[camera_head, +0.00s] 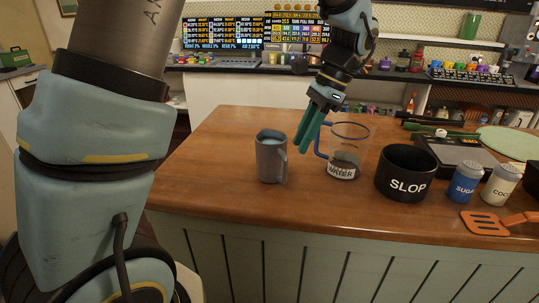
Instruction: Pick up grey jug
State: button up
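The grey jug (270,163) stands upright on the wooden counter (225,150), left of the middle of the view. It looks like a tall grey mug with a pale blue inside, and its handle is on its right side. My gripper (303,146) reaches down from the upper right, with its teal fingers just right of the jug's upper part. The fingers overlap each other in this view, so the gap between them is unclear. I see nothing held in them, and whether they touch the jug cannot be told.
A clear jug (357,142) with a blue handle and a WATER label stands close right of my fingers. A black SLOP pot (405,174), a blue sugar shaker (465,182), a white shaker (500,185) and an orange spatula (487,222) are farther right. The counter left of the grey jug is clear.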

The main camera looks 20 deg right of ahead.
aim_at(285, 175)
jog(key=p+x, duration=0.2)
jog(key=x, duration=0.8)
jog(key=shift+s+f, duration=0.1)
jog(key=shift+f, duration=0.05)
grip_shut()
dwell(1.2)
